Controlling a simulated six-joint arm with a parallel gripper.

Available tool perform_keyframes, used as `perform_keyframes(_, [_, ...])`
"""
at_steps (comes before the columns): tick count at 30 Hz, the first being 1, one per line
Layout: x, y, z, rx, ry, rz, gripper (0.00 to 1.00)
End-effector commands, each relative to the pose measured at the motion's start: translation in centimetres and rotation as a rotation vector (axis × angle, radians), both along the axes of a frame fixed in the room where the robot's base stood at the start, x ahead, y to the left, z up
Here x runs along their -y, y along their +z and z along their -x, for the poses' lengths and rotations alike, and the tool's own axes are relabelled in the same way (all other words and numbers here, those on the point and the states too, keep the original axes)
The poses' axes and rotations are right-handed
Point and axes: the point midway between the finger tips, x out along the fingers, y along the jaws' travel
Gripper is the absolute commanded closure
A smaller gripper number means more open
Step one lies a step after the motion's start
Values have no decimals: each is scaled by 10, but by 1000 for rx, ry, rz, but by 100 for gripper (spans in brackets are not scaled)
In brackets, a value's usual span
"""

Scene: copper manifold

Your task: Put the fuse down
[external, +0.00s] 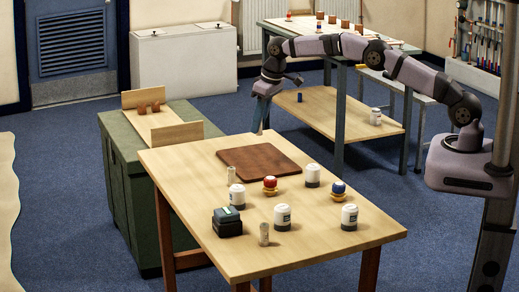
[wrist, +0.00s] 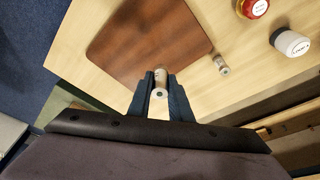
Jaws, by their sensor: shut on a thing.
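My gripper (wrist: 160,82) is shut on a fuse (wrist: 160,76), a small pale cylinder with a white end cap, held between its dark blue fingers. In the external view my gripper (external: 262,122) points down near the table's far edge; the held fuse cannot be made out there. In the wrist view the fuse overlaps the edge of a brown board (wrist: 150,35). The board (external: 262,163) lies flat on the wooden table (external: 190,170). A second fuse (external: 232,176) stands by the board's near corner, also seen in the wrist view (wrist: 221,65). Another fuse (external: 264,235) stands near the front edge.
Several white jars (external: 312,176), a red-topped part (external: 270,185), a blue-topped part (external: 338,189) and a dark box (external: 227,222) stand on the table's near half. A green cabinet (external: 128,180) adjoins at left. The board's top is bare.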

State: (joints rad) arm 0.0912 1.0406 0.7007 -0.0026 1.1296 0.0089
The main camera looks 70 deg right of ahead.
Motion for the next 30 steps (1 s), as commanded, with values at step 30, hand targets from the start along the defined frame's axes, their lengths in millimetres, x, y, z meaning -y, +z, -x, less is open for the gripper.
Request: perform_keyframes(30, [0, -82, 0, -2, 0, 0, 100])
